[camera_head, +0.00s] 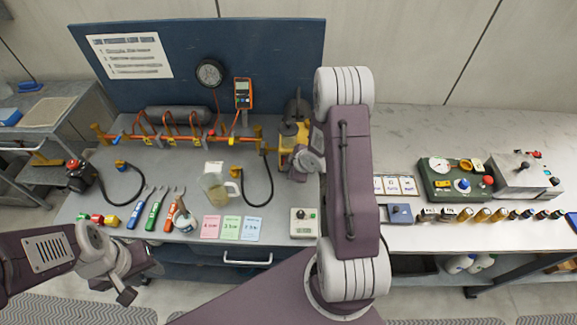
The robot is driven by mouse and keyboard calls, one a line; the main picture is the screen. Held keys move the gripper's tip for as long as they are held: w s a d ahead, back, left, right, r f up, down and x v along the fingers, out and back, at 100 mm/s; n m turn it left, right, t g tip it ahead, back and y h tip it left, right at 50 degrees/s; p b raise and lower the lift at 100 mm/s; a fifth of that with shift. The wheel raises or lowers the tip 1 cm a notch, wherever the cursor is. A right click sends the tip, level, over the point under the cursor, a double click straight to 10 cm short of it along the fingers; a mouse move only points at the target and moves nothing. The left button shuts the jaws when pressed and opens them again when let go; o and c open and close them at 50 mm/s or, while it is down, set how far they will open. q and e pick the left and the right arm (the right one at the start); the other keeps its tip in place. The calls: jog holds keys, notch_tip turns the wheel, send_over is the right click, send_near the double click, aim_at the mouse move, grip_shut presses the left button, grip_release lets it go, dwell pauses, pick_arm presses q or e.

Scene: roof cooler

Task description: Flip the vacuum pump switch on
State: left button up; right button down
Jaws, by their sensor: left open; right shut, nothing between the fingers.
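A yellow and dark machine that looks like the vacuum pump (287,137) stands at the back of the grey bench, right of the blue panel's middle. My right arm covers part of it. Its switch cannot be made out. My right gripper (297,175) is shut and empty, at the front of the pump; whether it touches the pump cannot be told. A pale control box (304,229) with a small green light and a dark knob sits at the front edge, partly beside my arm. My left gripper (124,290) is open and empty, low in front of the bench at left.
An orange pipe manifold (180,138), a gauge (209,73) and a clear jug (215,187) are left of the pump. Screwdriver-like tools (154,212) and coloured cards (230,228) lie in front. A green device (452,180) and several small bottles (483,215) are at right.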

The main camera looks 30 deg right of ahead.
jog(key=shift+w+d+f, duration=0.1)
jog(key=shift+w, duration=0.1)
jog(key=shift+w+d, duration=0.1)
jog(key=shift+w, duration=0.05)
dwell(0.3)
